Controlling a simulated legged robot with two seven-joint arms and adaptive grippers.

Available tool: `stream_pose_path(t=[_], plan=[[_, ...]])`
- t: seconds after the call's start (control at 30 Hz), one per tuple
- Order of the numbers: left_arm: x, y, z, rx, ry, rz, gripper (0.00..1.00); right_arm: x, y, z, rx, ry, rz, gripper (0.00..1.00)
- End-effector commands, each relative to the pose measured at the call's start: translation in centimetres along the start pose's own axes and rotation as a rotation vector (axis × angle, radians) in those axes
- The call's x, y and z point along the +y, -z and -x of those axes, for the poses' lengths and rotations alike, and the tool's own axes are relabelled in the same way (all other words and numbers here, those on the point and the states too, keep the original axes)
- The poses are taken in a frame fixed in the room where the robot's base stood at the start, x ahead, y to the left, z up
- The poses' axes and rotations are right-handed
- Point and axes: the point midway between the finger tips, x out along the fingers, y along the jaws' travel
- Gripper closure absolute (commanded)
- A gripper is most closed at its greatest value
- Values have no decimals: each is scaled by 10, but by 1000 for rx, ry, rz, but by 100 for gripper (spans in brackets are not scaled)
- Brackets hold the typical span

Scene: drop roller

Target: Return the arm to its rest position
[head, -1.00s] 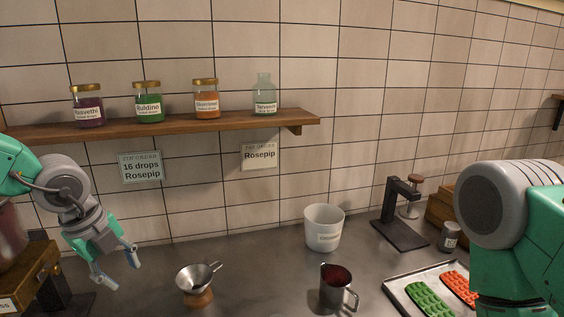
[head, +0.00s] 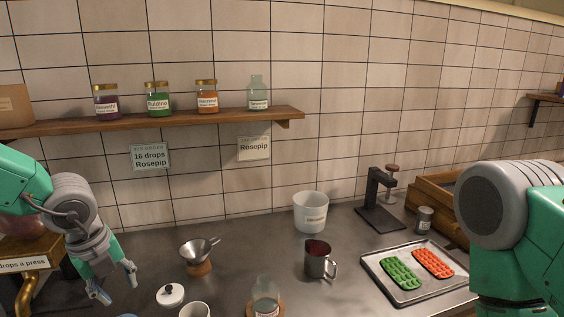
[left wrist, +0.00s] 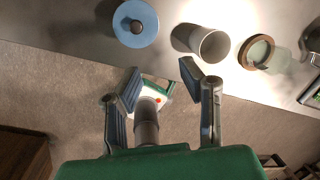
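My left arm, green and grey, comes in from the left in the head view. Its gripper (head: 116,284) hangs over the left part of the counter with its fingers apart and nothing between them. In the left wrist view the two fingers (left wrist: 162,88) are also spread, beyond the counter's edge and above the floor. A grey cylinder and a white and green thing show behind and below them; I cannot tell what these are. Part of my right arm stands at the right of the head view; its gripper is out of view.
A lid (head: 170,295), white cup (head: 195,311) and glass jar (head: 266,292) stand near the left gripper. A metal funnel (head: 196,251), metal jug (head: 318,262), white tub (head: 311,213) and mold tray (head: 447,285) are farther right. A wooden shelf (head: 200,121) holds jars.

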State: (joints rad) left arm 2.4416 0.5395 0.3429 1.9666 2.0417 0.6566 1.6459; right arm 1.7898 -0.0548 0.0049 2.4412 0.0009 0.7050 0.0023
Motion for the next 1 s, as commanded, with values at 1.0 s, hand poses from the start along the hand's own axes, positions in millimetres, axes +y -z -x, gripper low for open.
stream_pose_path(t=[1.0], plan=[[212, 183, -193, -228, 86, 2879, 66, 0, 0, 0, 0, 0, 0, 23]])
